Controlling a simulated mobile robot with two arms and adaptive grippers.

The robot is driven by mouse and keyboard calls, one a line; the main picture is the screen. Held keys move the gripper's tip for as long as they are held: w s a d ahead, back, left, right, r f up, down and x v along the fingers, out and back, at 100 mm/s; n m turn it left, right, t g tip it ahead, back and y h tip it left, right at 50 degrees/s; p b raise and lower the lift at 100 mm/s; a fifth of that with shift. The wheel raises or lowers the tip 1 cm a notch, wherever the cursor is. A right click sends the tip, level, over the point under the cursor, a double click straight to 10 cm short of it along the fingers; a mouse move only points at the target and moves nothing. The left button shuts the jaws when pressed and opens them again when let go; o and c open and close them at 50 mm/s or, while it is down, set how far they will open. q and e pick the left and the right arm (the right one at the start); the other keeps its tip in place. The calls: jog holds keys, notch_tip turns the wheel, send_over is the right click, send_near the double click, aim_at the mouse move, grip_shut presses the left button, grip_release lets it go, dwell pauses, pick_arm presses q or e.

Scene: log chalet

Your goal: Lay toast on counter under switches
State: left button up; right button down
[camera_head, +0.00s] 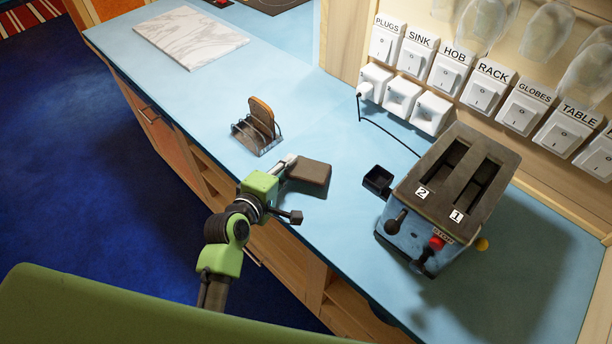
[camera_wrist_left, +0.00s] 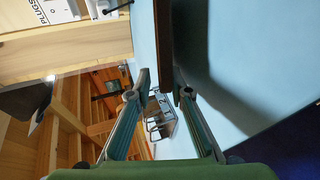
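My left gripper (camera_head: 293,168) is shut on a dark brown slice of toast (camera_head: 308,177) near the counter's front part. In the left wrist view the toast (camera_wrist_left: 165,40) shows nearly edge-on between the fingers (camera_wrist_left: 162,78). Its exact height above the counter is hard to tell. The light blue counter (camera_head: 345,215) runs diagonally across the head view. A row of white labelled switches (camera_head: 447,74) is on the wooden back panel, with bare counter below its left end. My right gripper is not in view.
A wire toast rack (camera_head: 246,139) holds another slice (camera_head: 262,116) left of the gripper. A blue toaster (camera_head: 405,237) stands to the right, its black cable running to the sockets (camera_head: 402,98). A marble board (camera_head: 190,36) lies at the back left.

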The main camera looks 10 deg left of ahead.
pick_arm(q)
jog(key=shift+s+r, duration=0.1)
jog(key=shift+s+a+r+p, duration=0.15)
jog(key=shift+s+p, duration=0.1)
jog(key=shift+p, duration=0.15)
jog(key=p+v, duration=0.3)
jog(key=v, duration=0.3)
jog(key=shift+s+a+r+p, duration=0.1)
jog(key=shift+s+r+p, duration=0.1)
jog(key=shift+s+p, duration=0.3)
jog(key=shift+s+r+p, duration=0.15)
jog(key=shift+r+p, duration=0.15)
jog(key=shift+r, duration=0.05)
notch_tip(320, 180, up, 6)
jog(key=s+p, duration=0.2)
jog(key=p, duration=0.4)
jog(key=shift+s+a+p, duration=0.3)
jog(key=shift+a+p, duration=0.05)
